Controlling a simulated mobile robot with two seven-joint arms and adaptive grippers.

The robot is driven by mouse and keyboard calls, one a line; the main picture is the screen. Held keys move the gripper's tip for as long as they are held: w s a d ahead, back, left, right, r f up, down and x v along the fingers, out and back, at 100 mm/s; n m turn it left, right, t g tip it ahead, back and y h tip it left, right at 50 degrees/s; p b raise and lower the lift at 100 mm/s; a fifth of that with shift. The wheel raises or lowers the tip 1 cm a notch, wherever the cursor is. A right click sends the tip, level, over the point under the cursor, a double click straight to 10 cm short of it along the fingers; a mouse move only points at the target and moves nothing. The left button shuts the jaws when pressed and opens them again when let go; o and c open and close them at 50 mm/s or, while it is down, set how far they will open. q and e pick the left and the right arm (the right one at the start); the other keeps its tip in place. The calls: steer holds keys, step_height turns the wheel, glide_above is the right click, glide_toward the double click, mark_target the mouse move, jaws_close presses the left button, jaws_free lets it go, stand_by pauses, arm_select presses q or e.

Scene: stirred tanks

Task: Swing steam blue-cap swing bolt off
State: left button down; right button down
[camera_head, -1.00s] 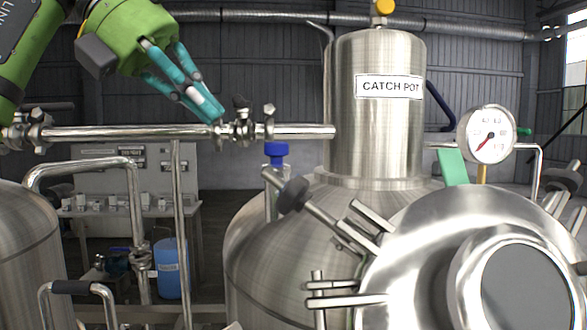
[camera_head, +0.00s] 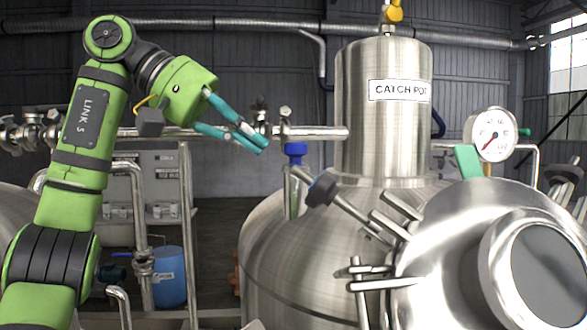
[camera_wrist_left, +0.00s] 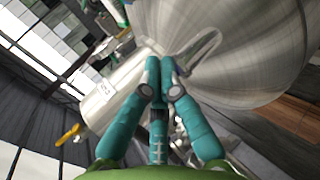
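The blue cap (camera_head: 295,150) sits on top of an upright metal stub (camera_head: 291,190) on the shoulder of the large steel tank. A slanted metal bar with a dark knob (camera_head: 321,190) lies just right of the stub; I cannot tell which part is the cap's swing bolt. My left gripper (camera_head: 264,145) is up and left of the cap, with its teal fingertips pointing toward it, apart from it in the picture. In the left wrist view its fingertips (camera_wrist_left: 162,70) come together with nothing seen between them. My right gripper is not in view.
A horizontal steel pipe (camera_head: 320,132) with clamps runs behind my fingers to the catch pot (camera_head: 385,120). A pressure gauge (camera_head: 490,135) stands at right. A round steel manway lid (camera_head: 450,240) fills the lower right. A blue drum (camera_head: 170,277) stands low at left.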

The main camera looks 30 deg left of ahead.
mark_target(331, 195)
arm_select(q)
steer(key=x, duration=0.8)
steer(key=s, duration=0.2)
steer(key=s+d+r+p, duration=0.1)
steer(key=shift+s+r, duration=0.1)
steer(key=shift+s, duration=0.3)
